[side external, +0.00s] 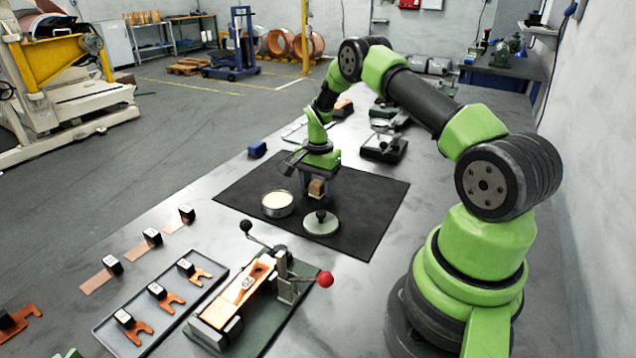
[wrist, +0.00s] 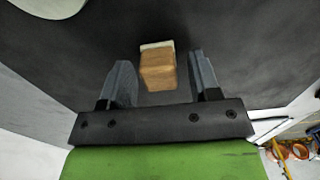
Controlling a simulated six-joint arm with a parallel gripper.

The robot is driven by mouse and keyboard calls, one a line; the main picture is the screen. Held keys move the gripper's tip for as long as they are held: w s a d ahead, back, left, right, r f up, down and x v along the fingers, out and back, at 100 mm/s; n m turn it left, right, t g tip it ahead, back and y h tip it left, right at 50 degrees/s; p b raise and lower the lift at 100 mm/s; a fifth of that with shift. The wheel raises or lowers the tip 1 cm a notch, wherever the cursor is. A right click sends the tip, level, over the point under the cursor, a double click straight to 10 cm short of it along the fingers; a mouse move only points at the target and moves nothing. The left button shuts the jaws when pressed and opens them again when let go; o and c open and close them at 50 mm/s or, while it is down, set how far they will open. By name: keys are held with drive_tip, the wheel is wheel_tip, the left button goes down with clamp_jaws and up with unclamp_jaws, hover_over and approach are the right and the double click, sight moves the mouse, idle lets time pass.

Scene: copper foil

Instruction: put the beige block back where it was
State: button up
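The beige block (side external: 317,187) is small and wooden, below my gripper (side external: 316,182) over the dark mat (side external: 372,205). In the wrist view the beige block (wrist: 158,70) shows a tan body with a pale strip along its far edge. The two fingers of my gripper (wrist: 159,60) stand apart, one on each side of the block, with a visible gap on both sides. My gripper is open and points down. Whether the block's underside touches the mat is hard to tell.
A round tin with cream contents (side external: 277,204) and a round lid with a dark knob (side external: 321,223) sit close in front. A blue block (side external: 257,149) lies beyond the mat. A lever press (side external: 250,290) and a tray (side external: 160,300) stand nearer. The mat's right side is clear.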

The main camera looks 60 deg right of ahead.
sight(318, 181)
drive_tip(key=a+r+n+t, duration=0.1)
drive_tip(key=a+r, duration=0.2)
drive_tip(key=r, duration=0.7)
drive_tip(key=a+r+n+t, duration=0.1)
drive_tip(key=a+r+n, duration=0.15)
drive_tip(key=r, duration=0.85)
drive_tip(key=s+a+r+n+t, duration=0.2)
drive_tip(key=s+a+r+n, duration=0.25)
drive_tip(key=a+r, duration=0.45)
drive_tip(key=s+a+n+t+y, duration=0.1)
drive_tip(key=s+a+n, duration=0.2)
drive_tip(key=s+a, duration=0.2)
drive_tip(key=s+a+n+t+y, duration=0.1)
drive_tip(key=s+a, duration=0.4)
drive_tip(key=s, duration=0.5)
drive_tip(key=shift+n+t, duration=0.6)
drive_tip(key=shift+n, duration=0.4)
